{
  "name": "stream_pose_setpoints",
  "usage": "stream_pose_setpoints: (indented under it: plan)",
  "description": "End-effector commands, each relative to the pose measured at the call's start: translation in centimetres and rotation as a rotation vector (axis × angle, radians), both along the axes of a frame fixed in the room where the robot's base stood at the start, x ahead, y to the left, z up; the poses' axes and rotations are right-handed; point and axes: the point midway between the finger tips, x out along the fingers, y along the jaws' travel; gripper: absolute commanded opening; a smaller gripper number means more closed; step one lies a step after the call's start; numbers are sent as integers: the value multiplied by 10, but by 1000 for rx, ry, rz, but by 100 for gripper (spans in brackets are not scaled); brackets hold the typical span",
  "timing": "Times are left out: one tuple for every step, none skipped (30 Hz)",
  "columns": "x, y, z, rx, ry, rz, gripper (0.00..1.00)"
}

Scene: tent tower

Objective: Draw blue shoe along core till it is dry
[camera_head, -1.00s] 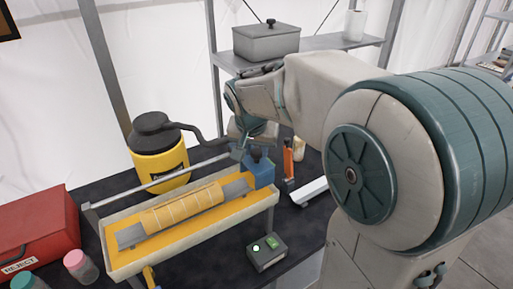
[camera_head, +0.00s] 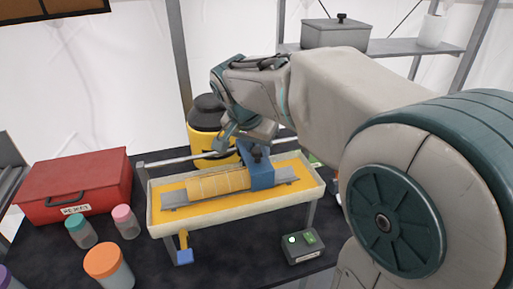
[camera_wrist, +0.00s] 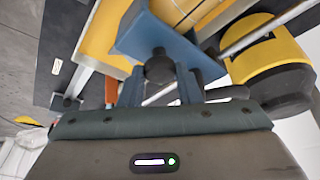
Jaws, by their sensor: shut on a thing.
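The blue shoe (camera_head: 262,176) sits over the right part of the core (camera_head: 218,183), a yellowish ribbed cylinder lying in a grey cradle. The core's left part is bare; what lies under the shoe is hidden. My gripper (camera_head: 254,149) is shut on the dark knob on top of the shoe. In the wrist view the shoe (camera_wrist: 150,28) lies just beyond my gripper (camera_wrist: 162,80), whose fingers stand either side of the round knob. Whether the core is wet or dry I cannot tell.
The core's shallow tray (camera_head: 310,196) has a yellow bed and a metal rail (camera_head: 165,162) behind it. A yellow-black jug (camera_head: 203,142) stands behind. A red box (camera_head: 75,185), jars (camera_head: 126,222) and a control box (camera_head: 303,247) with a lit green button stand around.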

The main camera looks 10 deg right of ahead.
Motion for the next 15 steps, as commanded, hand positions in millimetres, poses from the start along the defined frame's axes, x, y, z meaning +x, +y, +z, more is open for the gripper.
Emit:
stream_pose_setpoints:
  plan:
    - [1,-1,1,0,-4,-2,0]
    - [1,-1,1,0,-4,-2,0]
    - [1,0,1,-1,-3,-1,0]
    - [1,0,1,0,-4,-1,0]
    - [1,0,1,0,-4,0,0]
    - [0,1,1,0,-4,1,33]
    - [0,1,1,0,-4,2,41]
    - [0,1,2,0,-3,2,50]
    - [0,2,1,0,-3,3,52]
    - [0,2,1,0,-3,4,52]
    - [0,2,1,0,-3,4,52]
    - [0,2,1,0,-2,5,52]
    - [0,2,1,0,-2,5,52]
    - [0,2,1,0,-2,5,52]
    - [0,2,1,0,-1,6,52]
